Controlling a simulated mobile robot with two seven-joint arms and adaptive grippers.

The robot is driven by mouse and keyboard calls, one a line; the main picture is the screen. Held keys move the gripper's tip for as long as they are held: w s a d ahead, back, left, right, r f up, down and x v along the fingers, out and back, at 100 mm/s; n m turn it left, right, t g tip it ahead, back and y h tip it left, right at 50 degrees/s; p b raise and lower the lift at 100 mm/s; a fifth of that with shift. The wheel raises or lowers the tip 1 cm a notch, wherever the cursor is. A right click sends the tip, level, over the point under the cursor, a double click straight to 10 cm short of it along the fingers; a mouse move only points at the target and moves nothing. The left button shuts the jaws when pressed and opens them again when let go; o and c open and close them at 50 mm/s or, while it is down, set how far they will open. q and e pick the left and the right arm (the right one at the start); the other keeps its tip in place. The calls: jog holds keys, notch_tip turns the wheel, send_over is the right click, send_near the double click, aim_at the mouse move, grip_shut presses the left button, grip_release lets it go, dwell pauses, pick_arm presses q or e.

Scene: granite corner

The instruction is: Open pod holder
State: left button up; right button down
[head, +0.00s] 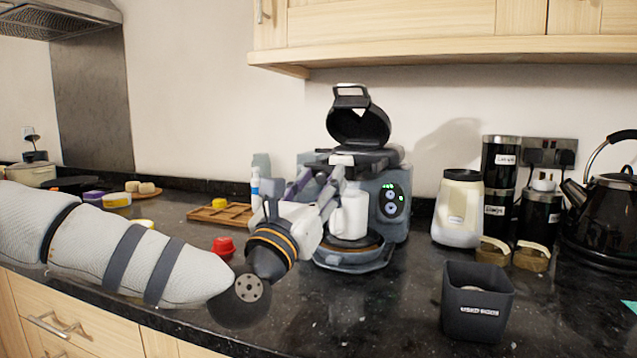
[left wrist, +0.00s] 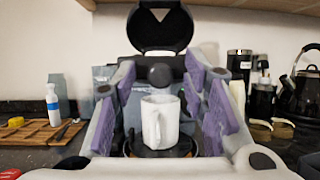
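The coffee machine (head: 391,205) stands against the back wall, with green-lit buttons on its front. Its black pod holder lid (head: 358,126), with a loop handle on top, stands raised; it also shows in the left wrist view (left wrist: 160,30). A white mug (head: 350,215) stands upright on the machine's round drip tray (head: 353,262); in the left wrist view the mug (left wrist: 160,125) shows between the fingers. My left gripper (head: 318,180) is in front of the machine, below the lid. Its purple-padded fingers (left wrist: 168,75) are open and empty. My right gripper is not in view.
A black bin (head: 477,305) stands at the front right of the dark counter (head: 400,310). A red item (head: 224,246) and a wooden tray (head: 222,214) lie left. A cabinet (head: 400,22) hangs above.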

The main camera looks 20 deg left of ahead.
pick_arm(q)
jog(key=v, duration=1.2)
